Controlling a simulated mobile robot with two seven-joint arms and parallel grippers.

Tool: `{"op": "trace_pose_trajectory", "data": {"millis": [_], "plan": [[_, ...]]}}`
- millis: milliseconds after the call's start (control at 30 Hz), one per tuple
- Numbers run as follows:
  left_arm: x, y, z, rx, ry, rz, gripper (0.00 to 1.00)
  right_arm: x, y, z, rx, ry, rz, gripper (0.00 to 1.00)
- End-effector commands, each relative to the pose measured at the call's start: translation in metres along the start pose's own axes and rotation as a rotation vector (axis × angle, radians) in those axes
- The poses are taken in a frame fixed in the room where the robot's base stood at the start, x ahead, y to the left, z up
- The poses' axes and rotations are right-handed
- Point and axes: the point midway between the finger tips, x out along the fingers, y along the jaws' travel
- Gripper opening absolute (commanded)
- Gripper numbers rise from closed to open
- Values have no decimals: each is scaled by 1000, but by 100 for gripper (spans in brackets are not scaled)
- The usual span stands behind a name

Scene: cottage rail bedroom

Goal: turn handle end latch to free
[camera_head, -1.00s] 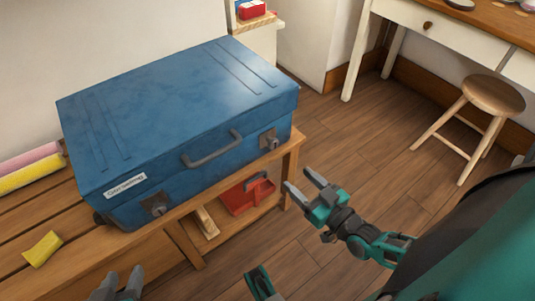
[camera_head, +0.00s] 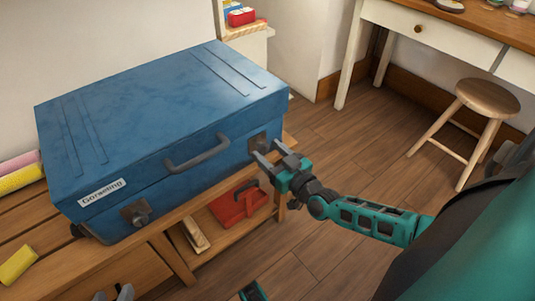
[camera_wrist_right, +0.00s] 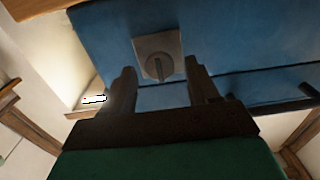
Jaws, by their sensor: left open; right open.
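A closed blue suitcase (camera_head: 165,125) lies on a wooden slatted bench, with a dark handle (camera_head: 197,154) on its front. One latch (camera_head: 258,142) is at the right end of the front, partly behind my right gripper. Another latch (camera_head: 136,213) is at the left end, near the label. My right gripper (camera_head: 264,158) is open at the right latch. In the right wrist view the latch plate with its round slotted knob (camera_wrist_right: 159,66) shows just beyond and between the open fingers (camera_wrist_right: 160,88), apparently untouched. My left gripper (camera_head: 118,294) is only partly in view at the bottom edge.
A red toolbox (camera_head: 238,204) sits on the bench's lower shelf. Yellow cloth (camera_head: 17,264) and rolls (camera_head: 22,186) lie on the bench at left. A wooden stool (camera_head: 487,98) and white desk (camera_head: 440,32) stand at right. Floor between is clear.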

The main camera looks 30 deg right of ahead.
Motion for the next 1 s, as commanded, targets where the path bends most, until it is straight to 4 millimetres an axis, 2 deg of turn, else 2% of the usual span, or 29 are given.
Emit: {"op": "trace_pose_trajectory", "data": {"millis": [133,433,1000], "plan": [[1,1,-2,-3,7,2,44,10,0,0,2,0,0,60],[1,1,-4,-4,9,2,44,12,0,0,1,0,0,60],[2,-1,-3,-5,9,-2,44,12,0,0,1,0,0,6]]}}
